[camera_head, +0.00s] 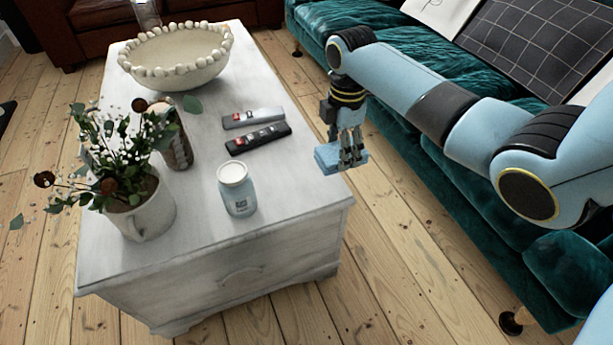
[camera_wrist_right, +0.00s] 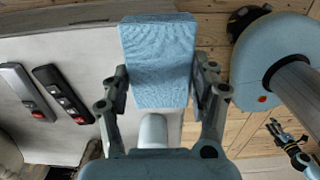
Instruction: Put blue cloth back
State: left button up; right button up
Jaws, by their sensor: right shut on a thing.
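The blue cloth (camera_head: 327,157) is a folded, light blue block at the right edge of the white coffee table (camera_head: 200,245). My right gripper (camera_head: 348,160) is above that edge, pointing down, and is shut on the cloth. In the right wrist view the cloth (camera_wrist_right: 158,62) sits between the two fingers (camera_wrist_right: 160,90), partly over the table and close to the floorboards. I cannot tell if the cloth touches the tabletop. My left gripper is not clearly seen in the head view.
On the table are a grey remote (camera_head: 253,118), a black remote (camera_head: 258,139), a candle jar (camera_head: 236,190), a potted plant (camera_head: 140,205), a patterned cup (camera_head: 178,150) and a beaded bowl (camera_head: 178,65). A teal sofa (camera_head: 400,70) stands right. Floorboards (camera_head: 375,250) lie between.

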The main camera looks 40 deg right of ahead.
aim_at(319, 151)
jog(key=w+a+f, duration=0.1)
jog(key=a, duration=0.1)
jog(key=w+a+f+b, duration=0.1)
jog(key=a+f, duration=0.1)
jog(key=shift+w+f+b, duration=0.15)
jog(key=shift+b, duration=0.15)
jog(key=shift+w+a+f+b, duration=0.25)
jog(key=shift+w+a+f, duration=0.1)
jog(key=shift+a, duration=0.1)
jog(key=shift+w+a+f+b, duration=0.2)
jog(key=shift+w+a+f, duration=0.1)
jog(key=shift+a, duration=0.15)
jog(key=shift+w+a, duration=0.15)
notch_tip(319, 151, down, 4)
jog(key=shift+f+b, duration=0.1)
jog(key=shift+b, duration=1)
jog(key=shift+c, duration=0.4)
jog(key=shift+r, duration=0.2)
jog(key=o, duration=1.1)
pick_arm(q)
jog(key=f, duration=0.1)
jog(key=a+f, duration=0.1)
jog(key=f, duration=0.2)
jog(key=shift+a, duration=0.25)
